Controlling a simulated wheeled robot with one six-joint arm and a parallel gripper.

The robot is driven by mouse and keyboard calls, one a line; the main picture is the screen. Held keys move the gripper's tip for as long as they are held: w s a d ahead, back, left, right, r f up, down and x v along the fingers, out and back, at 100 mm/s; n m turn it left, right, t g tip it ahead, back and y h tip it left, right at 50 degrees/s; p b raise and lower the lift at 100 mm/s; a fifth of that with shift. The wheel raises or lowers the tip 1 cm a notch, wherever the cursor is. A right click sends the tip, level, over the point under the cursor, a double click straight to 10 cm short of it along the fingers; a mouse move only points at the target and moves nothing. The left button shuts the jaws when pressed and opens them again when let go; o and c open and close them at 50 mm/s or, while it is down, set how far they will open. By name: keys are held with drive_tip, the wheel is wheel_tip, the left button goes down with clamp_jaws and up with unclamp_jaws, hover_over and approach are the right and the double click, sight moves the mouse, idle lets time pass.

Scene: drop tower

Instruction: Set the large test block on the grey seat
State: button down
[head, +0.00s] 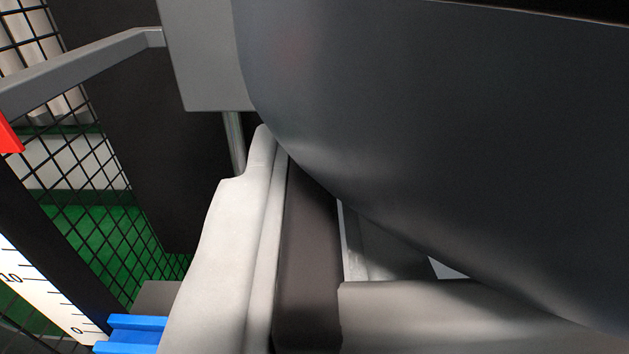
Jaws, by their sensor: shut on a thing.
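My gripper (300,255) shows at the lower middle, with a pale grey finger part at its left and another pale part at lower right. It is shut on a dark brown-grey piece (310,275) between these parts, which I take to be the large test block. Only a narrow strip of it shows. A large smooth dark grey shape covers the upper right and hides most of the view beyond. I cannot make out the grey seat for sure.
A grey box (205,55) on a metal post (234,143) stands close beyond the gripper, beside a grey bar (80,72). At left are a black mesh (105,215), a white scale (40,290), a red piece (9,137) and a blue piece (133,333).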

drive_tip(key=shift+f, duration=1.85)
drive_tip(key=c, duration=1.5)
unclamp_jaws()
drive_tip(key=shift+c, duration=0.2)
drive_tip(key=s, duration=1.2)
drive_tip(key=shift+f, duration=0.15)
